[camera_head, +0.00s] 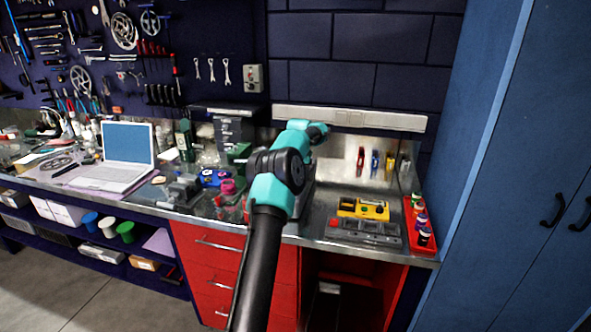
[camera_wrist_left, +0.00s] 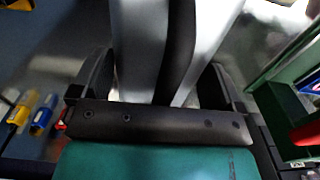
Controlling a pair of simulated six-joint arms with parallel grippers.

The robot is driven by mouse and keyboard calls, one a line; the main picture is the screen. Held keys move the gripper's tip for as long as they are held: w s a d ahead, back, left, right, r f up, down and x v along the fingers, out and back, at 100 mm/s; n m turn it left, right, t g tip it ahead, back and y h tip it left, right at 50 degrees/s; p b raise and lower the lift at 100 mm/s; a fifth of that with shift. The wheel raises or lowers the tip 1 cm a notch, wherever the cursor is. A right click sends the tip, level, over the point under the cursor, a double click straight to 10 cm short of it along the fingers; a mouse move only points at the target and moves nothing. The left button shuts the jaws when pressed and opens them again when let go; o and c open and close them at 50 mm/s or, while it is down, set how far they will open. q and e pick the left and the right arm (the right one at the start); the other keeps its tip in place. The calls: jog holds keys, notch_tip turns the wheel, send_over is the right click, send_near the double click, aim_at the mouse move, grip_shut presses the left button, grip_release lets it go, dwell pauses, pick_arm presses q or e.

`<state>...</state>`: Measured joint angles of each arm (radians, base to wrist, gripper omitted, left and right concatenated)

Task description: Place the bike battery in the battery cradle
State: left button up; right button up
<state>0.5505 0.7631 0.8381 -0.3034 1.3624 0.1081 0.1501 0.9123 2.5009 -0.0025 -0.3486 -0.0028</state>
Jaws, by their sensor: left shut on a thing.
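The bike battery (camera_wrist_left: 138,45) appears to be the long light-grey body with a black band in the left wrist view. It runs from between my left gripper's fingers out past the top edge. My left gripper (camera_wrist_left: 157,85) is shut on it. In the head view my arm reaches over the bench and hides the gripper and most of what it holds. A flat grey unit (camera_head: 362,232) with recesses lies at the bench's front right; I cannot tell whether it is the battery cradle. My right gripper is not in view.
A red tray (camera_head: 420,238) with small bottles stands at the bench's right end. A green box (camera_head: 239,153) and a laptop (camera_head: 128,143) stand left of my arm. Screwdrivers (camera_head: 375,163) hang at the back.

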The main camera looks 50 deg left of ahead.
pick_arm(q)
jog(key=shift+f, duration=0.15)
dwell(0.3)
jog(key=o, duration=1.5)
jog(key=shift+f, duration=0.25)
notch_tip(320, 180, up, 12)
jog(key=shift+r, duration=0.1)
